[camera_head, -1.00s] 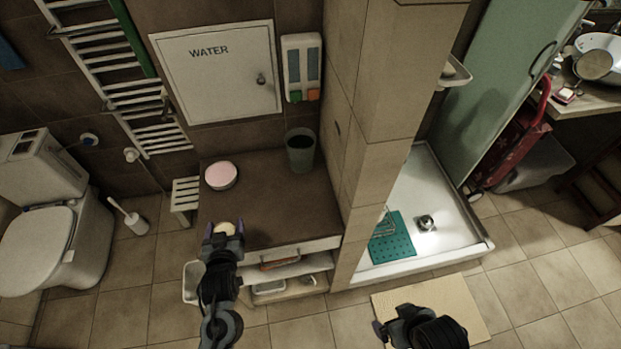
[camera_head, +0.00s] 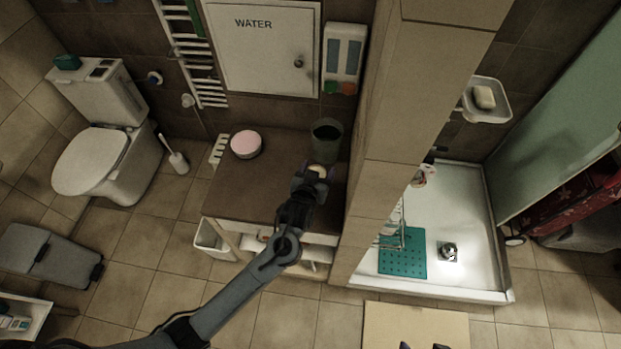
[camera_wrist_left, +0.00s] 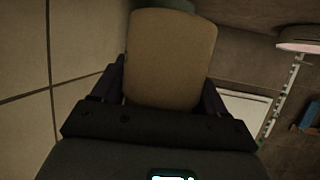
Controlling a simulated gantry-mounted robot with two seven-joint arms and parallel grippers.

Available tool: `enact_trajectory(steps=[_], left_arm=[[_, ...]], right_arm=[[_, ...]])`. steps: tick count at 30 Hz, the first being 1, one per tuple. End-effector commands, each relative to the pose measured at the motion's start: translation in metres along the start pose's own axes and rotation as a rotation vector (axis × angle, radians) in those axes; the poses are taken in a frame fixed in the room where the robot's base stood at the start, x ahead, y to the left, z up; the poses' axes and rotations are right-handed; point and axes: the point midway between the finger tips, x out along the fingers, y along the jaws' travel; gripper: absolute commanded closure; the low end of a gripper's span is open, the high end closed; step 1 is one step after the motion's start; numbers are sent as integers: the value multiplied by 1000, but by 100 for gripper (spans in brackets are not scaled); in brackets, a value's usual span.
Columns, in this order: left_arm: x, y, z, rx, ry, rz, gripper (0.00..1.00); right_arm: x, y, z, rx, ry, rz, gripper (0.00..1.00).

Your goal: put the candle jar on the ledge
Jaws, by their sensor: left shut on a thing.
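The candle jar (camera_head: 318,170) is a small cream, rounded piece in the head view. It fills the upper middle of the left wrist view as a tan block (camera_wrist_left: 170,60). My left gripper (camera_head: 313,180) is shut on it, one finger on each side. It is over the right part of the brown-topped ledge (camera_head: 250,190), close to the dark cup. I cannot tell whether the jar touches the surface. Only the tips of my right gripper (camera_head: 422,346) show at the bottom edge, apart and empty.
A dark cup (camera_head: 326,142) stands behind the jar, beside the tiled pillar (camera_head: 385,150). A pink-topped round tin (camera_head: 246,144) stands at the back left of the ledge. The ledge's middle and left front are clear. A dispenser (camera_head: 343,58) hangs above the cup.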

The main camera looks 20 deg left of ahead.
Motion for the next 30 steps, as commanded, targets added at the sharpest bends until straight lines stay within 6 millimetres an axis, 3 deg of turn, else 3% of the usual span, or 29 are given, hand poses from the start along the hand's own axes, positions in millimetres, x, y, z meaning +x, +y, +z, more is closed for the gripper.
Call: enact_trajectory(steps=[3, 18, 30], left_arm=[[7, 0, 17, 2, 0, 1, 63], [25, 1, 59, 0, 0, 1, 63], [27, 1, 64, -1, 2, 2, 63]], right_arm=[[0, 0, 0, 1, 0, 1, 5], [0, 1, 0, 2, 0, 1, 5], [1, 1, 0, 3, 0, 1, 5]])
